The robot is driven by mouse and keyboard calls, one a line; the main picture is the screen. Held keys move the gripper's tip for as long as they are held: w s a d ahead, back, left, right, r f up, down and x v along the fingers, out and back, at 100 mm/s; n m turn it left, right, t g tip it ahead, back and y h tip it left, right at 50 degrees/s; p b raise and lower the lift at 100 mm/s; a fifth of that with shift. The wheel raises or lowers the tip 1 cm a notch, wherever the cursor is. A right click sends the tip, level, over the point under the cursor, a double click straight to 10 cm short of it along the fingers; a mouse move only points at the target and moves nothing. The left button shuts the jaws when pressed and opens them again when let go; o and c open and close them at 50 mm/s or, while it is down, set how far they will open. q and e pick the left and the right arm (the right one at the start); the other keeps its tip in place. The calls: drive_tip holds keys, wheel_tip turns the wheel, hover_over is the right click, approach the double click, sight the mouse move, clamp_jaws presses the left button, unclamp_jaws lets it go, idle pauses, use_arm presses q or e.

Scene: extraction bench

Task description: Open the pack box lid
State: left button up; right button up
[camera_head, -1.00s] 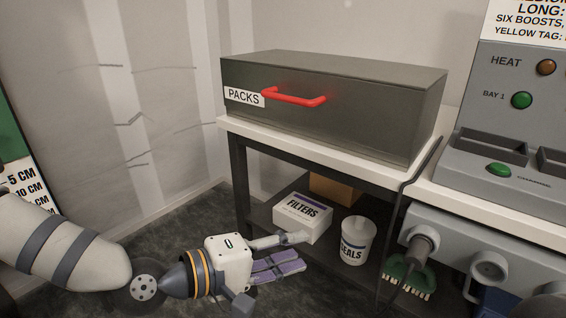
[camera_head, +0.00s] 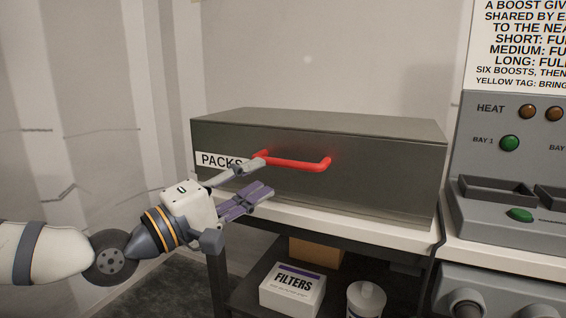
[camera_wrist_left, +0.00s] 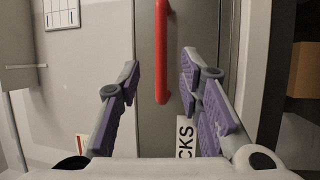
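The pack box (camera_head: 370,185) is a dark grey-green box with a flat top, on a white-topped stand. It is closed. A "PACKS" label (camera_head: 215,160) and a red bar handle (camera_head: 300,163) are on its front. My left gripper (camera_head: 256,180) is open in front of the box, at the handle's left end. In the left wrist view, the handle (camera_wrist_left: 161,60) runs between the open fingers (camera_wrist_left: 160,80) with its end near them, and no grip on it shows. The label (camera_wrist_left: 184,135) is partly hidden there. My right gripper is in neither view.
Under the stand's white top (camera_head: 400,229), a shelf holds a FILTERS box (camera_head: 292,290), a white tub (camera_head: 366,299) and a brown carton (camera_head: 315,253). A grey panel (camera_head: 530,130) with buttons stands to the right. The space above the box is clear.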

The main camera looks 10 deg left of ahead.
sight(281, 166)
use_arm(q)
drive_tip(key=x, duration=0.7)
drive_tip(key=shift+w+d, duration=0.2)
drive_tip(key=shift+w, duration=0.05)
clamp_jaws()
